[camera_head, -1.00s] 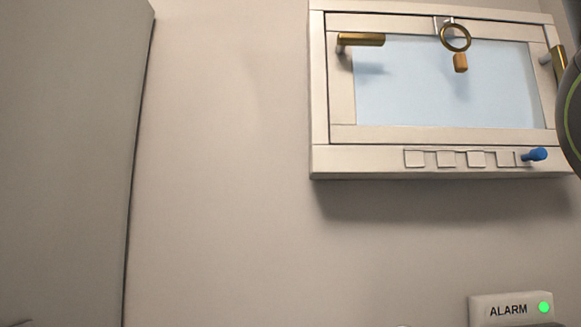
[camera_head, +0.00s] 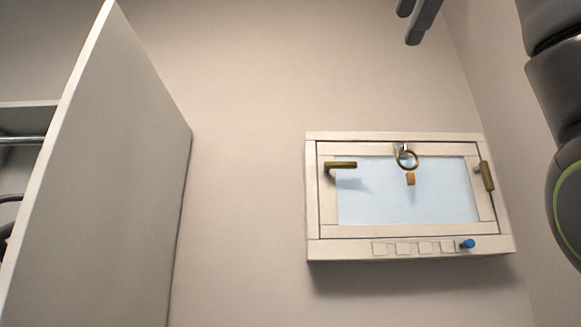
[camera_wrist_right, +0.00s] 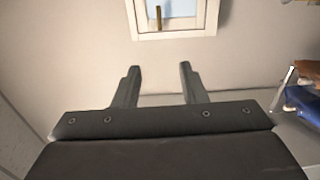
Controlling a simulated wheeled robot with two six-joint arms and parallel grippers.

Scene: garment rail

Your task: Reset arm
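My right gripper (camera_head: 420,18) shows at the top of the head view, dark grey, its fingers partly cut off by the frame edge. In the right wrist view the right gripper (camera_wrist_right: 155,85) has its two fingers spread apart with nothing between them. Part of my right arm (camera_head: 555,110) runs down the right edge of the head view. My left gripper is not in view.
A cream wall cabinet (camera_head: 312,205) with a glazed front, brass handles, a ring and a blue knob (camera_head: 467,244) hangs on the wall. A tall grey panel (camera_head: 110,180) with a rail (camera_head: 22,140) beyond it stands at left. Blue fabric (camera_wrist_right: 303,103) shows at the wrist view's right.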

